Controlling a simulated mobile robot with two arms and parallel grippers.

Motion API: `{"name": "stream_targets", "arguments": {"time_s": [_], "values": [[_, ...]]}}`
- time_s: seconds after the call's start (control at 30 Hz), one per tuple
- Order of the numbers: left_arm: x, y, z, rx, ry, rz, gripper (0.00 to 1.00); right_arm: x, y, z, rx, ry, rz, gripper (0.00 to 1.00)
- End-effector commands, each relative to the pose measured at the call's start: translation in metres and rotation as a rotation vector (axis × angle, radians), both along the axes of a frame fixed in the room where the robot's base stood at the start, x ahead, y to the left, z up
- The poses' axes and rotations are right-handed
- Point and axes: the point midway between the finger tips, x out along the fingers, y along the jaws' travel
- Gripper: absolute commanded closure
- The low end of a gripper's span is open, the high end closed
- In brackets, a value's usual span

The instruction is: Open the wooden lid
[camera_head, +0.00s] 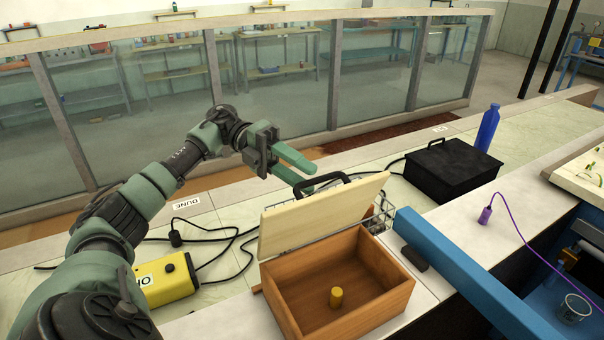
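The wooden lid (310,222) is a pale cream panel, raised and tilted up along the far side of the brown wooden box (383,305). A black arched handle (322,179) sits on its upper edge. The box is open toward me, and a small yellow cylinder (336,297) stands on its floor. My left gripper (307,177) is just behind and above the lid's top edge, near the handle. Its green fingers are spread apart; the lower one is partly hidden by the handle. Whether a finger touches the lid or handle I cannot tell. My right gripper is out of view.
A wire basket (383,211) stands behind the lid. A black box (452,170) and blue bottle (487,128) are at the back right. A yellow device (166,280) with cables lies left. A blue beam (465,275) crosses right of the box. The glass flume (275,85) runs behind.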

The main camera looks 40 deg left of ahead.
Motion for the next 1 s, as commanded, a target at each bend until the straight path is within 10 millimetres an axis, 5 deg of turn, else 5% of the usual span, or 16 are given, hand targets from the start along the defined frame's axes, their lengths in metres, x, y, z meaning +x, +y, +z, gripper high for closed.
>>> {"name": "stream_targets", "arguments": {"time_s": [0.5, 1.0], "values": [[0.001, 0.070, 0.009, -0.001, -0.002, 0.004, 0.66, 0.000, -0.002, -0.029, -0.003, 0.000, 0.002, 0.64], [0.000, 0.076, 0.011, 0.000, 0.001, 0.000, 0.66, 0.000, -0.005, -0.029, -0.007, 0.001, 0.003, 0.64]]}}
